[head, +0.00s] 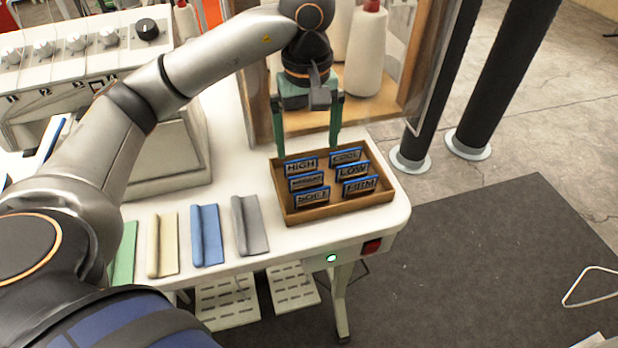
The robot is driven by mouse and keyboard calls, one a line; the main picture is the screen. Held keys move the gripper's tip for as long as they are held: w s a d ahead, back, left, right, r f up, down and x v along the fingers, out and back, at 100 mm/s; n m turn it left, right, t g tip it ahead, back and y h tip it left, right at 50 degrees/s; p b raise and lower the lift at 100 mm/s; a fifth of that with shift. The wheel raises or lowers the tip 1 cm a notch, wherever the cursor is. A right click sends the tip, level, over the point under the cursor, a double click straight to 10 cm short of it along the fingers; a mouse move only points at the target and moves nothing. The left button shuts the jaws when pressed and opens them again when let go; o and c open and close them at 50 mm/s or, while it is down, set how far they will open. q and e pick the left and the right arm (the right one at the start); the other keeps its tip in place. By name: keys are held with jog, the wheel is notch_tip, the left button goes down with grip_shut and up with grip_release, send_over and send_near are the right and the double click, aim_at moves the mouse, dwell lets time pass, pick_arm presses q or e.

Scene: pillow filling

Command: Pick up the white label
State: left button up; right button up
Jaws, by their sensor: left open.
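My left gripper (307,148) is open and empty, pointing down over the back edge of a brown wooden tray (341,212). The tray holds several small blue-edged plaques in two columns. Words on them include HIGH (301,166), LOW (352,172), FIRM (360,186) and SOFT (312,198); the middle left one is hard to read. No plaque looks plainly white. Left of the tray lie folded strips: a cream-white one (163,245), a blue one (207,236), a grey one (249,226) and a partly hidden green one (123,254). My right gripper is out of view.
The white table (235,180) is clear between the strips and the tray. A wooden-framed rack (300,122) with thread cones (366,55) stands behind the gripper. A machine with knobs (80,50) is at the back left. Dark posts (430,100) rise to the right.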

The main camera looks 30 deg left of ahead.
aim_at(306, 189)
pick_arm(q)
notch_tip(306, 189, down, 9)
jog(key=shift+a+f+p, duration=0.15)
jog(key=shift+f+p, duration=0.05)
jog(key=shift+p, duration=0.3)
jog(key=c, duration=1.1)
jog(key=shift+r, duration=0.1)
